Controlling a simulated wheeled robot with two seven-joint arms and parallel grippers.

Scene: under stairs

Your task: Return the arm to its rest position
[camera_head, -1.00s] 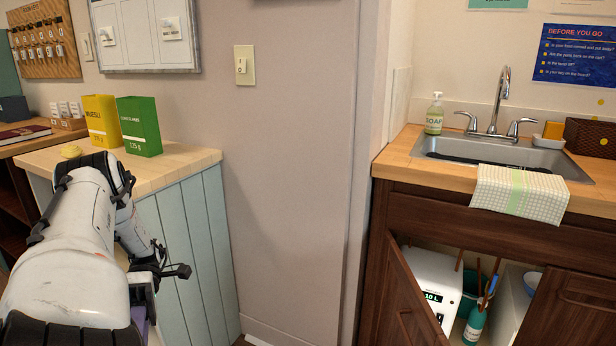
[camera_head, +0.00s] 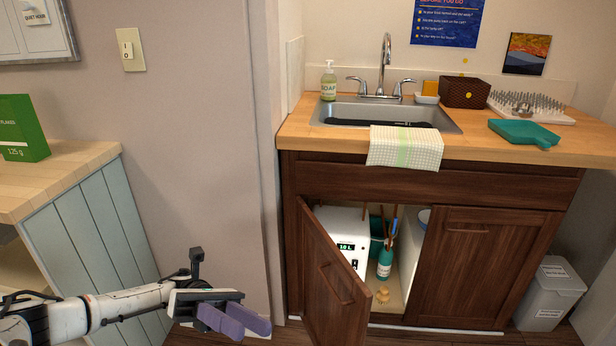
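My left arm (camera_head: 130,303) reaches in from the lower left, low in front of the wall between the two counters. My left gripper (camera_head: 236,320) has purple fingers. They overlap from this angle, so any gap between them cannot be judged; I see nothing held. It is left of the open cabinet door (camera_head: 334,283) and appears apart from it. My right gripper is not in view.
The sink counter (camera_head: 470,146) holds a soap bottle (camera_head: 328,82), a towel (camera_head: 405,148) and a teal dustpan-like item (camera_head: 524,133). Inside the open cabinet are a white box (camera_head: 340,232) and a teal bottle (camera_head: 385,263). A bin (camera_head: 549,290) stands right.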

